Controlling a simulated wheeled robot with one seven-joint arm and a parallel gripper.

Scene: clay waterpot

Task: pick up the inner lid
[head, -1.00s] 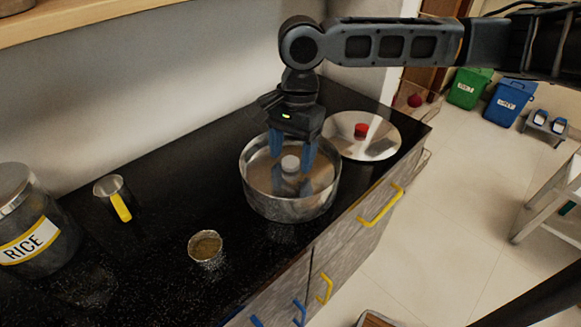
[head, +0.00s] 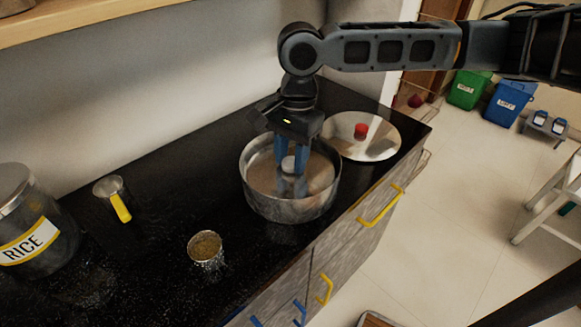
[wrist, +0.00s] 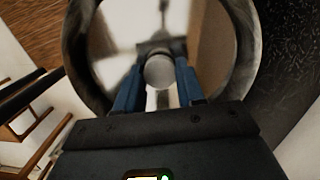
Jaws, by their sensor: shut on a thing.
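The clay-grey pot (head: 288,209) stands on the black counter. Inside it is the shiny, mirror-like inner lid (head: 262,181), with a pale round knob (head: 288,164) at its middle. My gripper (head: 291,170) points down into the pot, its blue fingers closed on either side of the knob. In the wrist view, the knob (wrist: 159,70) sits between the fingers and the lid's reflective face (wrist: 215,45) fills the pot's opening. The lid sits inside the pot's rim; whether it is raised at all I cannot tell.
A shiny lid with a red knob (head: 361,130) lies right of the pot. The counter between is clear.

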